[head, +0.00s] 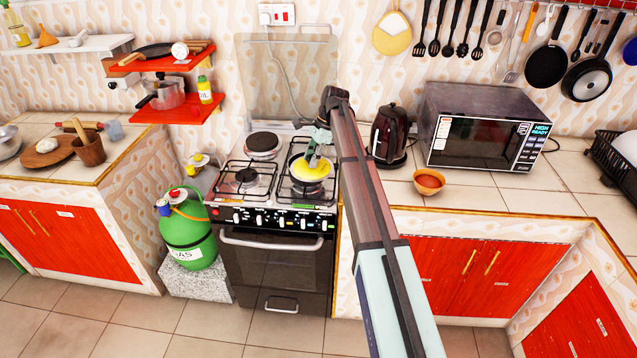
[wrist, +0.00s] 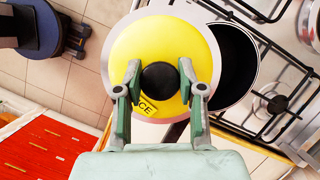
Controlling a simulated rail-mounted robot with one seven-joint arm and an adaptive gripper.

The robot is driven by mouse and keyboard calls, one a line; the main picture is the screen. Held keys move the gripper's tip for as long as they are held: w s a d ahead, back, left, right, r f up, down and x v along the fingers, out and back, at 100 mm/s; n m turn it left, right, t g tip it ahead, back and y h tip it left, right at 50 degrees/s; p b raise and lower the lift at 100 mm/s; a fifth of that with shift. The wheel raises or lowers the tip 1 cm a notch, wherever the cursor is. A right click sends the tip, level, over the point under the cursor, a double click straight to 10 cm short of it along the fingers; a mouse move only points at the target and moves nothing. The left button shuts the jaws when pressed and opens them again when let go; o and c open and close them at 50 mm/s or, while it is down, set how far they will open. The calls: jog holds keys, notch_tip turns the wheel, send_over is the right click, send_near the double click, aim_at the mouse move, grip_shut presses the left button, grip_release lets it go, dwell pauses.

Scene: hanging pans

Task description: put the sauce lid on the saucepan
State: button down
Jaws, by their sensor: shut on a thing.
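The sauce lid is a yellow disc with a pale rim, a black knob and a label partly reading "CE". It fills the middle of the wrist view (wrist: 150,35) and shows over the stove's front right burner in the head view (head: 313,172). My gripper (wrist: 159,78) is shut on the lid's black knob; it also shows in the head view (head: 318,150). The saucepan (wrist: 238,58), dark inside with a pale rim, is right of the lid in the wrist view. The lid overlaps and hides its left part. I cannot tell whether they touch.
The stove (head: 275,200) has several burners with black grates. A kettle (head: 391,133), a microwave (head: 482,128) and an orange bowl (head: 429,182) stand on the counter to the right. A green gas cylinder (head: 187,232) stands left of the stove. Counter before the microwave is mostly clear.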

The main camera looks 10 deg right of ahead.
jog(key=w+r+m+p, duration=0.1)
jog(key=w+r+m, duration=0.15)
jog(key=w, duration=0.65)
jog(key=shift+t, duration=0.3)
jog(key=shift+s+a+f+b, duration=0.15)
jog(key=shift+f+b, duration=1)
jog(key=shift+f, duration=1.55)
jog(key=shift+f, duration=0.4)
jog(key=c, duration=0.6)
grip_release()
